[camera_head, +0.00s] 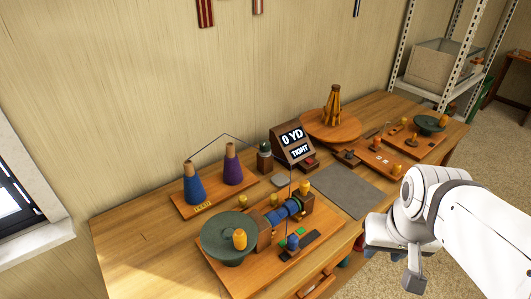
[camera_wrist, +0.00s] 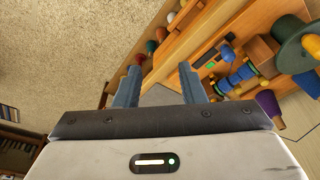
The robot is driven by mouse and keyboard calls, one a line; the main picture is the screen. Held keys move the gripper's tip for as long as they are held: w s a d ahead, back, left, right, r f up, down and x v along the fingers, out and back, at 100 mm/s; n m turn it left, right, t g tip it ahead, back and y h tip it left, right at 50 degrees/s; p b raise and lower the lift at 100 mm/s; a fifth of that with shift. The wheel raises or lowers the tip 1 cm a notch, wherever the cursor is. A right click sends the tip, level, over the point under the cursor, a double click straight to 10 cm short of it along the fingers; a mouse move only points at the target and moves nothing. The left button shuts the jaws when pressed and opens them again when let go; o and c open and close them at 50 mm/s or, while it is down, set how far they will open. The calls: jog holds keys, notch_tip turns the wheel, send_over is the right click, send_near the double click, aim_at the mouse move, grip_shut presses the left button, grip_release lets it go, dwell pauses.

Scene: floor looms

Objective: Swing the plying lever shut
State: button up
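I cannot tell for sure which part is the plying lever. A winding device stands on an orange board at the front of the table, with a green disc (camera_head: 226,250), a yellow knob (camera_head: 240,239) and a blue-wound spool (camera_head: 286,211). The spool also shows at the right of the wrist view (camera_wrist: 240,74). A second orange board (camera_head: 378,158) with small knobs and levers lies toward the right. My gripper (camera_wrist: 158,78) is open and empty, its two fingers apart. In the head view it hangs off the table's front edge, right of the winding device.
Blue (camera_head: 194,187) and purple (camera_head: 232,166) yarn cones stand on a feed board, with thread running up from them. A display (camera_head: 292,142) reads "0 YD" and "TIGHT". A grey mat (camera_head: 345,190) lies bare mid-table. A round wooden turntable (camera_head: 318,128) stands behind. A shelf is at right.

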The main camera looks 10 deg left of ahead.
jog(key=shift+o, duration=0.8)
jog(key=shift+w, duration=0.1)
jog(key=shift+o, duration=0.3)
jog(key=w+a+r+p, duration=0.1)
jog(key=w+a, duration=0.2)
jog(key=w, duration=0.2)
jog(key=w+a+r+n+p, duration=0.1)
jog(key=w+a, duration=0.1)
jog(key=w, duration=0.4)
jog(key=shift+a+r+g, duration=0.25)
jog(key=shift+a+g, duration=0.05)
jog(key=shift+a, duration=0.1)
jog(key=n+g+p, duration=0.2)
jog(key=n+p, duration=0.3)
jog(key=p, duration=0.1)
send_over(242, 196)
notch_tip(242, 196, down, 18)
jog(key=shift+s+d, duration=0.1)
jog(key=shift+d, duration=0.05)
jog(key=shift+f, duration=0.35)
notch_tip(242, 196, down, 7)
jog(key=shift+f+p, duration=0.15)
jog(key=shift+p, duration=0.55)
grip_shut()
